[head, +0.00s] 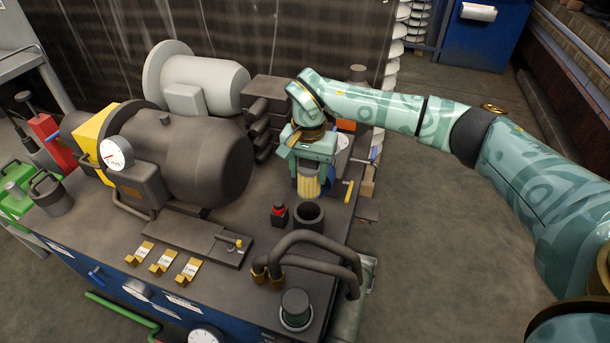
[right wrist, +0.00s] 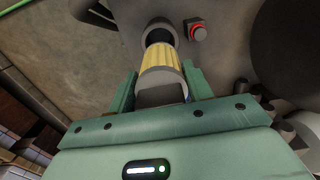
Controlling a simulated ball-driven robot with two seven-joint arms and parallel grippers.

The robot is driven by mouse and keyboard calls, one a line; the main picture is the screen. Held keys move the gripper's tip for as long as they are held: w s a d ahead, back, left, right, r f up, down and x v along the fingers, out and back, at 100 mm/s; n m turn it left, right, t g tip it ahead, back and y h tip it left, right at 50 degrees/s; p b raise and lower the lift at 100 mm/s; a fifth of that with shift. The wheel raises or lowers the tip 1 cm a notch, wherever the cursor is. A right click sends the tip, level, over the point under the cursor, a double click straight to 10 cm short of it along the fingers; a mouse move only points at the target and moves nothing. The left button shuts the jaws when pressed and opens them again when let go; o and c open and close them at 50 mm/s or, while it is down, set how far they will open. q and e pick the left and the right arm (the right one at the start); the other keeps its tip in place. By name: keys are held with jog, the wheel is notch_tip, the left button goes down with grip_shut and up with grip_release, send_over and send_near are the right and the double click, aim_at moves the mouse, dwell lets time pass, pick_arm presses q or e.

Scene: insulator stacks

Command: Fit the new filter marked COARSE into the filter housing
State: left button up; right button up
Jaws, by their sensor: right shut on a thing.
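My right gripper (head: 309,172) is shut on a yellow pleated filter (head: 309,187) with a grey end cap. The filter hangs roughly upright below the jaws. The right wrist view also shows the filter (right wrist: 160,62) between the green fingers (right wrist: 161,84). No marking on it can be read. A dark, round, open-topped housing (head: 309,215) stands just below and in front of it in the head view. The housing mouth (right wrist: 158,31) lies past the filter's far end in the wrist view. The filter appears above the mouth and apart from it. My left gripper is not in view.
A red-topped button (head: 279,212) sits left of the housing. Curved dark pipes (head: 315,250) and a dark round cap (head: 296,305) stand in front. A big motor (head: 195,155) fills the left. Brass tags (head: 163,262) line the front edge.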

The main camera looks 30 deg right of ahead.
aim_at(308, 188)
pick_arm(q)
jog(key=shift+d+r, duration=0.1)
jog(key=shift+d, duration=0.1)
pick_arm(e)
jog(key=shift+r, duration=0.15)
jog(key=shift+r+p, duration=0.2)
jog(key=shift+p, duration=0.3)
notch_tip(308, 188, down, 4)
jog(key=shift+f+b, duration=0.25)
jog(key=shift+b, duration=0.55)
jog(key=shift+f, duration=0.3)
jog(key=shift+f+b, duration=0.3)
jog(key=shift+f, duration=0.3)
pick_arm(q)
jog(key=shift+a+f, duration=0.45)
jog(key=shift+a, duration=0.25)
pick_arm(e)
jog(key=shift+s, duration=0.1)
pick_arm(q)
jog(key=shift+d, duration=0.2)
